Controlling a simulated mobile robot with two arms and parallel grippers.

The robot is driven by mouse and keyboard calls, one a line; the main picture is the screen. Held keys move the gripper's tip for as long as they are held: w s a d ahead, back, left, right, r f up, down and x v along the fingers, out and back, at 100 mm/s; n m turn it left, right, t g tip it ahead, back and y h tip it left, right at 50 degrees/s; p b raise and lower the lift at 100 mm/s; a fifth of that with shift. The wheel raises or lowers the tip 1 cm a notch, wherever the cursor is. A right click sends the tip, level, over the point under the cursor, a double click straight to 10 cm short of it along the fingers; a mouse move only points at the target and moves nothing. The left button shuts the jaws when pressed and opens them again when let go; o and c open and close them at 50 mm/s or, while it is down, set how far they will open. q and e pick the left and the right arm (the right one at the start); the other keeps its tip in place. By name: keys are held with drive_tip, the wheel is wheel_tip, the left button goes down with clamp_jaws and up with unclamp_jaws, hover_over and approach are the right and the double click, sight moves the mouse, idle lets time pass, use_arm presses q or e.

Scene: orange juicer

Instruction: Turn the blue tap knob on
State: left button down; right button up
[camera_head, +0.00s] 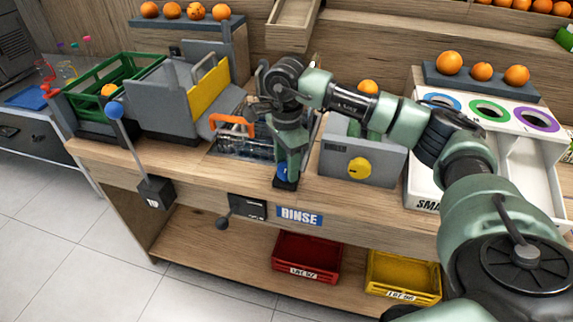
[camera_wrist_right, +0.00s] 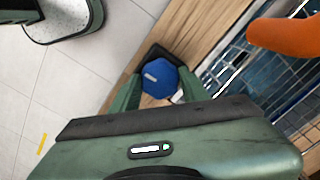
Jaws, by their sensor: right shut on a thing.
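The blue tap knob (camera_wrist_right: 160,78) sits between the two fingers of my right gripper (camera_wrist_right: 158,88) in the right wrist view. It is a faceted blue knob with a small white mark on its face. In the head view, my right gripper (camera_head: 287,168) points down at the counter's front edge, and only a bit of the blue knob (camera_head: 282,172) shows beside it. The right gripper is shut on the knob. Whether the knob has turned, I cannot tell. My left gripper is not in view.
A wire-grid basin (camera_head: 246,147) with an orange handle (camera_head: 233,121) lies just left of my right gripper. A grey box with a yellow knob (camera_head: 359,168) stands to its right. A blue-ball lever (camera_head: 115,111) and a RINSE sign (camera_head: 300,216) are at the front.

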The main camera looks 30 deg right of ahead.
drive_tip(key=shift+r, duration=0.1)
drive_tip(key=o, duration=1.4)
wheel_tip(320, 180, up, 8)
drive_tip(key=shift+f+b, duration=0.1)
drive_tip(key=shift+b, duration=0.3)
drive_tip(key=shift+s+f, duration=0.1)
